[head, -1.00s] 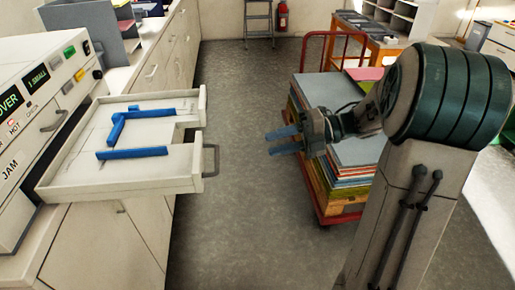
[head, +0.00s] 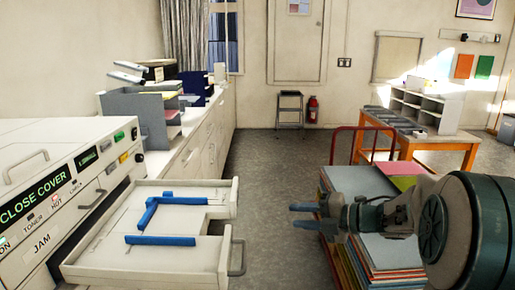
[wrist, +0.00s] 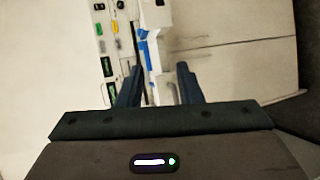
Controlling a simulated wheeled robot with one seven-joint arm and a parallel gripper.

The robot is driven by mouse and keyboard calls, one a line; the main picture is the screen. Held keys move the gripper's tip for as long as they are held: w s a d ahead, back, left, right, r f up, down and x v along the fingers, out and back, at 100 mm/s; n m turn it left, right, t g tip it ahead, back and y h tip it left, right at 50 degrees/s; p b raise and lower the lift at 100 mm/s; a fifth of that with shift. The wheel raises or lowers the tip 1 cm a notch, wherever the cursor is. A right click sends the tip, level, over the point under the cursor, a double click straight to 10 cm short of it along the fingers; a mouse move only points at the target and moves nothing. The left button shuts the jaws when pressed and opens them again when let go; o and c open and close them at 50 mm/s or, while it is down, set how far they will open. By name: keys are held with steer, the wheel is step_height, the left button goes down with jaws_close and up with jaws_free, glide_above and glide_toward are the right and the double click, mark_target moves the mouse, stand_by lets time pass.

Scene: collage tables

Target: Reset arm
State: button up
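My gripper (head: 304,216) is in the right half of the head view, with its two blue fingers pointing left. The fingers are apart with nothing between them. In the wrist view the two dark fingers (wrist: 158,85) also stand apart and empty. The gripper is to the right of the open drawer, with a gap of floor between. My arm enters from the right edge, its large green joint nearest the camera.
A white copier (head: 60,190) stands at left, its drawer (head: 110,258) pulled out with blue guides (head: 160,240) inside. A cart (head: 352,145) stacked with coloured sheets is behind my gripper. Free floor (head: 270,165) lies between. A wooden table (head: 430,140) stands farther back.

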steer(key=w+d+r+m+t+h, duration=0.35)
steer(key=m+t+h, duration=0.25)
steer(key=m+h, duration=0.3)
steer(key=s+d+f+m+g+h, duration=0.1)
steer(key=s+d+f+m+h, duration=0.35)
steer(key=m, duration=0.75)
steer(key=s+a+f+m+g, duration=0.1)
steer(key=s+f+m+g, duration=0.1)
steer(key=s, duration=0.5)
steer(key=s+a+f+m+g, duration=0.2)
steer(key=s+m+g, duration=0.2)
steer(key=s, duration=0.3)
steer(key=s+a+f+m+g, duration=0.1)
steer(key=s+f+m+g, duration=0.2)
steer(key=s, duration=0.4)
steer(key=shift+s+a+m, duration=0.3)
steer(key=shift+m, duration=0.1)
